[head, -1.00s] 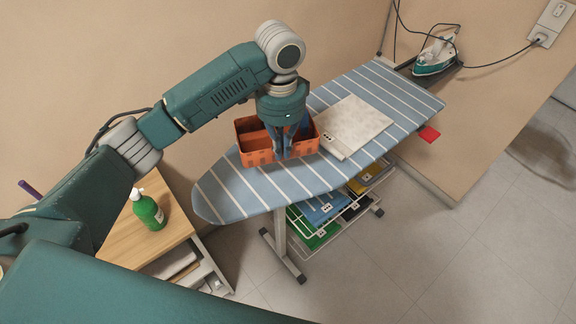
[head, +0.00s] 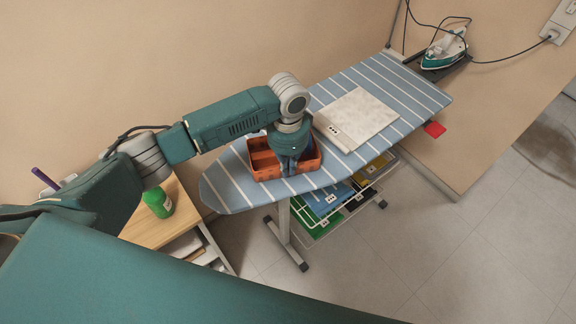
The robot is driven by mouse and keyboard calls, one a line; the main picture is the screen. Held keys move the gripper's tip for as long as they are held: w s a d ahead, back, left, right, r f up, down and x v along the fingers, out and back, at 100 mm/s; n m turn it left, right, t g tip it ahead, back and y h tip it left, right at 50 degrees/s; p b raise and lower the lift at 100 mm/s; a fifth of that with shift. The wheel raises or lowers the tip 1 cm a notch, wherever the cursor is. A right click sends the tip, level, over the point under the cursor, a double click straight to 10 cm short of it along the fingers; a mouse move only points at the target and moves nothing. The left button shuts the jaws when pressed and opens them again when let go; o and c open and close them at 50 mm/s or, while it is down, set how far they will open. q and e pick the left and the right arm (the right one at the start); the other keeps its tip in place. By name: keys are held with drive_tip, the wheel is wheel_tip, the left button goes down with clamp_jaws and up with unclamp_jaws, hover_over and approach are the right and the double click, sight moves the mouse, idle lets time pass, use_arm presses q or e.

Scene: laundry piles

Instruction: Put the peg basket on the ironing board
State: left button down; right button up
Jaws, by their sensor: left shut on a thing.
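The peg basket (head: 262,173) is an orange, open-topped box with a divider. In the head view it is upright at the front middle of the ironing board (head: 232,190), which has a blue cover with white stripes. I cannot tell for certain whether its base touches the cover. My left gripper (head: 288,168) points down into the basket's right part and is shut on the basket. The wrist hides part of the basket's inside and its far rim. My right gripper is not in view.
A folded pale cloth (head: 357,117) lies on the board behind the basket. An iron (head: 444,50) stands at the board's far end. A green bottle (head: 158,203) stands on a wooden side table (head: 176,222) at left. A rack of folded clothes (head: 325,203) is below the board.

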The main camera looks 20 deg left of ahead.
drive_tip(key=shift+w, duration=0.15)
use_arm(q)
drive_tip(key=c, duration=1.9)
unclamp_jaws()
drive_tip(key=shift+f, duration=0.1)
wheel_tip(320, 180, up, 12)
drive_tip(key=b, duration=0.3)
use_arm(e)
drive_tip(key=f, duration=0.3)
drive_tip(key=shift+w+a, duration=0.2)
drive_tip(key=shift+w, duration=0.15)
